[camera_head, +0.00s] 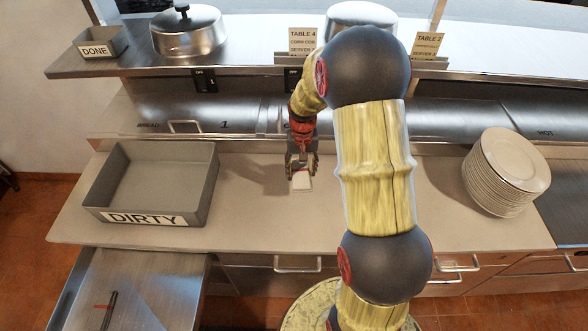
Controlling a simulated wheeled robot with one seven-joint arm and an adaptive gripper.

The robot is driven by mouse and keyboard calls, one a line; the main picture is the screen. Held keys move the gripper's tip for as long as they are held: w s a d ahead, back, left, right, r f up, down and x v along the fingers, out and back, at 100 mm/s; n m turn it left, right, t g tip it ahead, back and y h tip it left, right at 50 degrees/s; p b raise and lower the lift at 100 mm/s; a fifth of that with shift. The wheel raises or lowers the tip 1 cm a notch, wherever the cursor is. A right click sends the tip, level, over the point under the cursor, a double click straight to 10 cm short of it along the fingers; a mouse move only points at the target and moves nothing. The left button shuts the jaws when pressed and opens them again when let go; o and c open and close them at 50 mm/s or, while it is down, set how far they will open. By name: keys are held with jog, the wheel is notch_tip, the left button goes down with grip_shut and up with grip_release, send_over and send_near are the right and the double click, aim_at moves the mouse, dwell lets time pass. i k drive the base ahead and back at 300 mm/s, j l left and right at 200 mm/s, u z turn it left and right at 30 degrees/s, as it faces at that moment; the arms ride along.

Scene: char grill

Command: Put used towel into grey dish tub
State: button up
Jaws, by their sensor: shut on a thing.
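My gripper (301,163) is over the middle of the counter, to the right of the grey dish tub. It is shut on a small white folded towel (301,181), which hangs at its fingertips. I cannot tell whether the towel touches the counter. The grey dish tub (202,205) stands at the left of the counter with a "DIRTY" label on its front. It is open at the top and its inside looks empty.
A stack of white plates (505,170) stands on the right of the counter (250,225). A steel shelf (250,60) above holds a lidded pot (188,32), a small "DONE" bin (100,42) and table cards. The counter between tub and gripper is clear.

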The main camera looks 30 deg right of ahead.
aim_at(176, 197)
jog(key=k, duration=1)
